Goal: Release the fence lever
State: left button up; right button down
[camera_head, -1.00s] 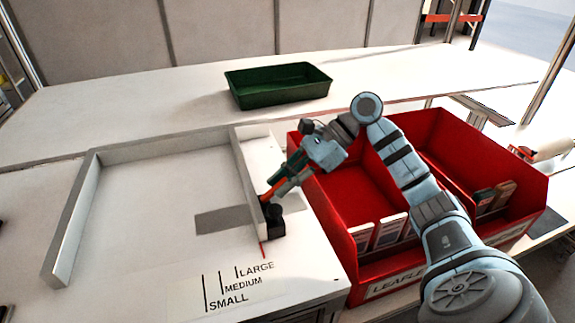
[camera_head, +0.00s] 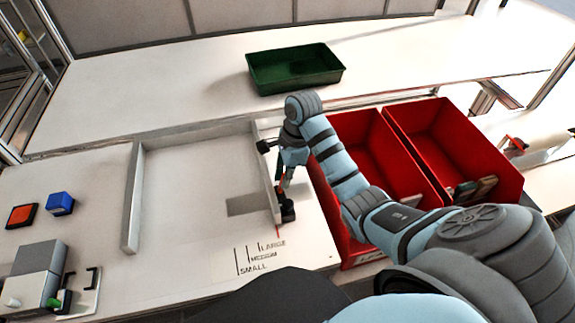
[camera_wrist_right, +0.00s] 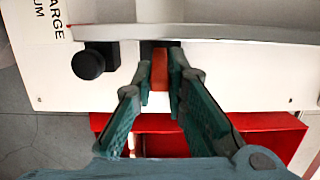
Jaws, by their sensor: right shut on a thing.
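The fence (camera_head: 264,165) is a pale upright bar on the right side of the white tray area, also along the top of the right wrist view (camera_wrist_right: 220,33). Its orange lever (camera_wrist_right: 160,68) sits between my right fingers in the wrist view. A black knob (camera_head: 287,212) is at its near end, beside the lever; it also shows in the wrist view (camera_wrist_right: 88,65). My right gripper (camera_head: 280,187) is shut on the lever, pointing down; it fills the lower wrist view (camera_wrist_right: 161,82). The lever is mostly hidden in the head view. My left gripper is out of view.
Size marks LARGE, MEDIUM and SMALL (camera_head: 258,257) lie in front of the fence. Red bins (camera_head: 375,150) stand to the right, under my arm. A green tray (camera_head: 295,70) is at the back. Orange (camera_head: 21,215) and blue (camera_head: 60,203) blocks lie left. The tray area is clear.

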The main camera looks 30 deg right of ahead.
dwell(0.3)
jog(key=c, duration=1.6)
grip_release()
